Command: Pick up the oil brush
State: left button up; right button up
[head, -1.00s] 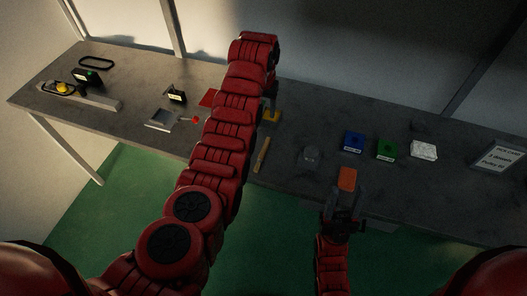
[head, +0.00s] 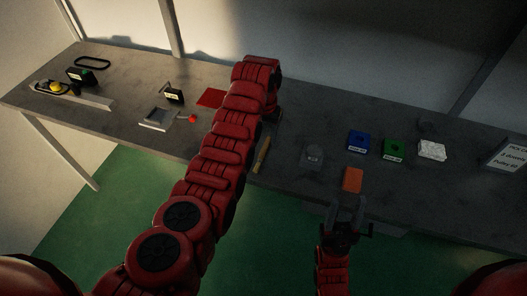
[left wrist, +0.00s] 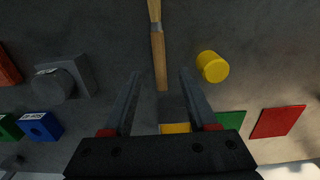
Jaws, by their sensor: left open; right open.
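The oil brush, a thin stick with a wooden handle and a metal band, lies on the bench near its front edge in the head view (head: 262,155). In the left wrist view the brush (left wrist: 158,55) comes down from the top, and its handle end shows between my left gripper's (left wrist: 160,76) two fingers. Those fingers are apart and hold nothing; the height gap to the brush is unclear. In the head view my own left arm hides that gripper. My right gripper (head: 345,205) is open and empty, just in front of an orange block (head: 352,179).
A yellow cylinder (left wrist: 212,67) stands close beside my left fingers. A grey round part (head: 312,156) sits right of the brush. Blue (head: 359,141), green (head: 394,149) and white (head: 432,149) blocks stand further right. A red mat (head: 211,98) lies left of my arm.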

aim_at(265, 147)
pick_arm(q)
jog(key=shift+s+f+p, duration=0.1)
jog(key=shift+f+p, duration=0.1)
jog(key=shift+p, duration=0.1)
notch_tip(265, 147, down, 3)
jog(key=shift+f+p, duration=0.1)
jog(key=shift+p, duration=0.45)
jog(key=shift+w+f, duration=0.2)
jog(key=shift+f, duration=0.6)
grip_shut()
